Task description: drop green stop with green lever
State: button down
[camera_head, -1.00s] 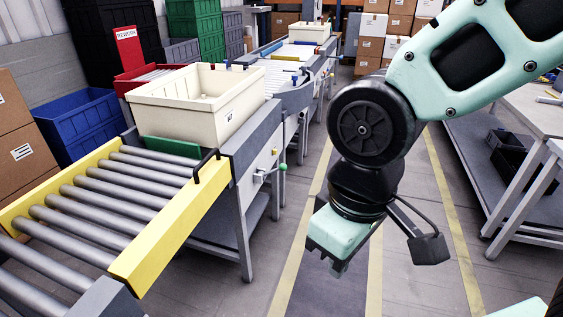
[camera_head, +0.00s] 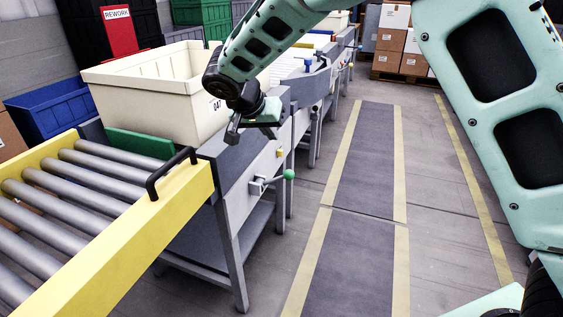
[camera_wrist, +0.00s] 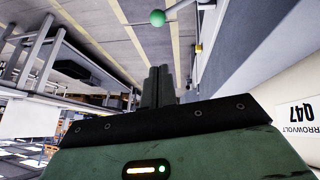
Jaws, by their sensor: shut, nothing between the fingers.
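The green lever is a grey rod with a green ball (camera_head: 289,174) on the side of the conveyor frame. The ball also shows at the top of the wrist view (camera_wrist: 157,17). The green stop (camera_head: 140,143) is a green plate standing at the end of the yellow roller section, in front of the cream tote (camera_head: 150,90). My gripper (camera_head: 233,132) is beside the tote's right end, above the conveyor's edge, up and left of the green ball and apart from it. Its fingers (camera_wrist: 158,85) are closed together and empty in the wrist view.
A yellow gate (camera_head: 150,225) with a black handle (camera_head: 170,172) borders the rollers. A blue bin (camera_head: 50,107) and a red rework sign (camera_head: 118,28) stand behind. Other conveyor sections with more levers continue beyond. The floor lane (camera_head: 350,240) to the right is clear.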

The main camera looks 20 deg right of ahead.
jog(key=shift+w, duration=0.35)
jog(key=shift+d, duration=0.1)
send_over(286, 172)
jog(key=w, duration=0.1)
notch_tip(286, 172, down, 8)
jog(key=shift+f, duration=0.1)
jog(key=f, duration=0.3)
jog(key=shift+s, duration=0.4)
jog(key=shift+s+f, duration=0.1)
jog(key=shift+f, duration=0.3)
jog(key=shift+f+b, duration=0.15)
jog(key=shift+b, duration=0.5)
